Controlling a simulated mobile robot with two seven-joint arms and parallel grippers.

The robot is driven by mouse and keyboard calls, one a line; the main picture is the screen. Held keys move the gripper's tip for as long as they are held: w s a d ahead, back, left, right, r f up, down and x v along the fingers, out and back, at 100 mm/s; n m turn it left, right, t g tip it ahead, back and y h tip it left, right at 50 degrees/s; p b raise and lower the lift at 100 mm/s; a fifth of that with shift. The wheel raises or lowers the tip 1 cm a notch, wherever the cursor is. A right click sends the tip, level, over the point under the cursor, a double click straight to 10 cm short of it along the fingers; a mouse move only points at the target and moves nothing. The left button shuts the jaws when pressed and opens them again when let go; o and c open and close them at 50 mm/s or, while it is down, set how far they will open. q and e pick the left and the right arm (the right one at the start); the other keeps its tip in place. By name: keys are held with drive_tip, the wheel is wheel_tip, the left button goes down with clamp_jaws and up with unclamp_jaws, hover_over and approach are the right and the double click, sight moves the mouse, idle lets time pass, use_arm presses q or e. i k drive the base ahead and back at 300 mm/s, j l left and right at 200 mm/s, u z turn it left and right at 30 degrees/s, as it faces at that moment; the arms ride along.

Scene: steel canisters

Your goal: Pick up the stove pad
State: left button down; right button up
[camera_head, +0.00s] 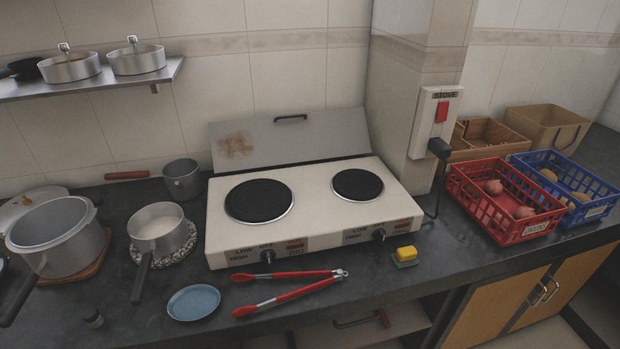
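A white two-burner electric stove (320,205) stands on the dark counter. It has two round black plates, a larger left one (259,200) and a smaller right one (357,184). A yellow and green sponge-like block (405,256) lies in front of the stove at the right. A round, mottled grey pad (186,252) lies under a small saucepan (158,230), mostly hidden by it. A brown wooden board (90,266) lies under a large pot (50,225). I cannot tell which of these is the stove pad. Neither of my grippers is in view.
Red tongs (290,292) and a blue plate (193,302) lie at the counter's front. A red basket (503,203) and blue basket (562,187) hold produce at right. A small pot (182,180) stands behind left. The wall switch (433,120) juts out.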

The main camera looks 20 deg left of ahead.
sight(404, 257)
drive_tip(key=j+z, duration=0.15)
drive_tip(key=z, duration=0.2)
drive_tip(key=k+j+z, duration=0.15)
drive_tip(key=z, duration=0.25)
drive_tip(key=k+j+z, duration=0.1)
drive_tip(key=z, duration=0.25)
